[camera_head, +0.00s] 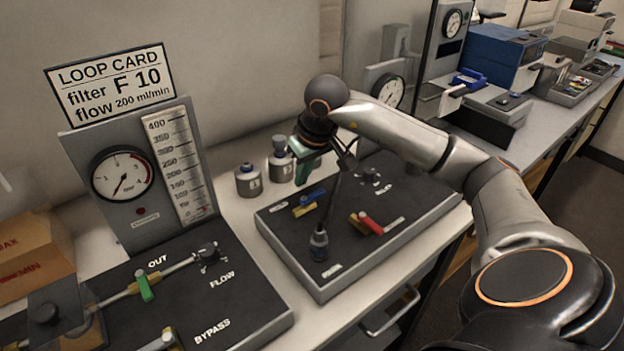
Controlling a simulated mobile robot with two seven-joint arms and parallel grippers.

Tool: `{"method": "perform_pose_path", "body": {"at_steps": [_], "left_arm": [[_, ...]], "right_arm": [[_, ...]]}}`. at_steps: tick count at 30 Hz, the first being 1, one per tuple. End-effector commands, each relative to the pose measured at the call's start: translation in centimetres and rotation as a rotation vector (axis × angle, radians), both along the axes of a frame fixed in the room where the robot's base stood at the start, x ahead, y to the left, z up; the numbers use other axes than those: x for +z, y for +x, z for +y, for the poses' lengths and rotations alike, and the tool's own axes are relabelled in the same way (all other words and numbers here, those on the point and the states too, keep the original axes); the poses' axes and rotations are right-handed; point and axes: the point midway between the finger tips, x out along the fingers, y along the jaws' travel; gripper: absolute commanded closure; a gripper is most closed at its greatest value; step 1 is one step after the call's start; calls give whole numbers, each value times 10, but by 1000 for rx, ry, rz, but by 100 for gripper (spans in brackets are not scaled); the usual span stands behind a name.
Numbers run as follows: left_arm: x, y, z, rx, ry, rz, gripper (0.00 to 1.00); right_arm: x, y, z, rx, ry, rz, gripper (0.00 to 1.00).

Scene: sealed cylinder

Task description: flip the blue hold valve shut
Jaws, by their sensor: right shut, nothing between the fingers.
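The blue hold valve (311,198) is on the dark panel right of centre. Its blue lever lies over a brass-coloured body, slanting along the panel. My right gripper (306,172) is shut and empty. It hangs just above and behind the blue lever, and looks apart from it; the exact gap is hard to tell. My left gripper is not in view.
A red-handled valve (370,223) and a dark upright stem with a round base (319,245) share the panel (350,275). A gauge board (124,177) and a panel with a green-handled valve (145,288) are at left.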

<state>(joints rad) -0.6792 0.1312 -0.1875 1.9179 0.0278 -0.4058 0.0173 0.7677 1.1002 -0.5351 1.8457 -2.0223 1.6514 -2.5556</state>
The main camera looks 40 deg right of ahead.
Motion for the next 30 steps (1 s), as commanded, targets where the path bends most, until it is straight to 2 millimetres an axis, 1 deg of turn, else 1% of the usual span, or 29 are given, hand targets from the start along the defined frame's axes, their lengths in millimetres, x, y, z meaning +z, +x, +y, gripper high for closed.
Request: {"method": "perform_pose_path", "body": {"at_steps": [1, 3, 6, 10, 23, 30], "left_arm": [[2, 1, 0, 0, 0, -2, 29], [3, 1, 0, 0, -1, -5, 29], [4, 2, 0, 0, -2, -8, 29], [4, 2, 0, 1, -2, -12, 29], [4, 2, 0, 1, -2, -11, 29], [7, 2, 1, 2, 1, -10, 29]], "right_arm": [[3, -9, -1, 0, -7, -2, 100], [3, -17, 0, 0, -7, -2, 100], [3, -25, 1, -2, -4, -3, 100], [3, -30, 2, -1, -4, -4, 100], [4, -32, 3, -3, -3, -4, 100], [5, -25, 4, -45, -1, -4, 100]]}}
